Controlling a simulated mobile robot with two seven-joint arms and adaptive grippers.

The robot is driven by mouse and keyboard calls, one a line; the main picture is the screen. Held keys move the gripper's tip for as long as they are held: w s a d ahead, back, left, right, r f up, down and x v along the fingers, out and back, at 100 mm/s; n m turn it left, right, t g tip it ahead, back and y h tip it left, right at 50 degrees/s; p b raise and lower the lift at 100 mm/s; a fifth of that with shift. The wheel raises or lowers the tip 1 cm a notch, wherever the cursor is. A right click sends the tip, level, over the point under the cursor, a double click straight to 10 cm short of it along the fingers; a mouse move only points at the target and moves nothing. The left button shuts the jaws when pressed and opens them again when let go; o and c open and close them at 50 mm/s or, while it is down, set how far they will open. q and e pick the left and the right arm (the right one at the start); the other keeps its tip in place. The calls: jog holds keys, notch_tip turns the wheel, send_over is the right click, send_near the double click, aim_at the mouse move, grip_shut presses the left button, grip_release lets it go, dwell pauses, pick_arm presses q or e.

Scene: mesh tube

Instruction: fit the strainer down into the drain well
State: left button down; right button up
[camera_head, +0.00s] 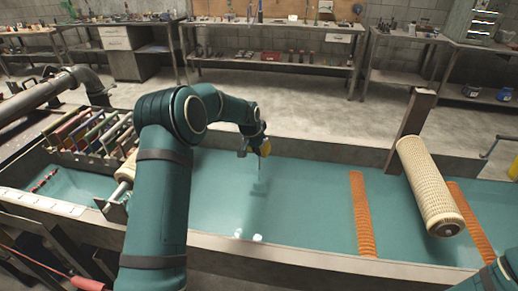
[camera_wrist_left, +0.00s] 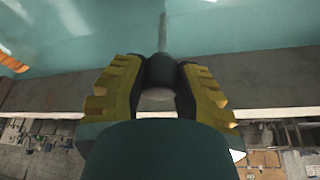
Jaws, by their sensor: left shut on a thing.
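My left gripper (camera_head: 262,150) is over the teal tank floor, near its back wall. In the left wrist view its yellow fingers (camera_wrist_left: 160,85) are shut around a dark rounded piece (camera_wrist_left: 160,68) with a thin grey rod (camera_wrist_left: 163,32) extending from it. The rod (camera_head: 260,178) points down in the head view; whether it touches the floor is unclear. A cream, mesh-patterned tube (camera_head: 428,183), which looks like the strainer, lies tilted at the right with a dark end cap. No drain well can be clearly made out. My right gripper is out of view.
Orange ribbed strips (camera_head: 361,215) cross the teal floor (camera_head: 310,205) at the right. A dark post (camera_head: 410,130) stands behind the tube. A rack of coloured slats (camera_head: 90,132) is at the left. The middle floor is mostly clear.

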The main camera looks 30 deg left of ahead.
pick_arm(q)
jog(key=shift+f, duration=0.1)
dwell(0.3)
jog(key=c, duration=0.7)
grip_release()
jog(key=v, duration=1.2)
jog(key=shift+s, duration=0.1)
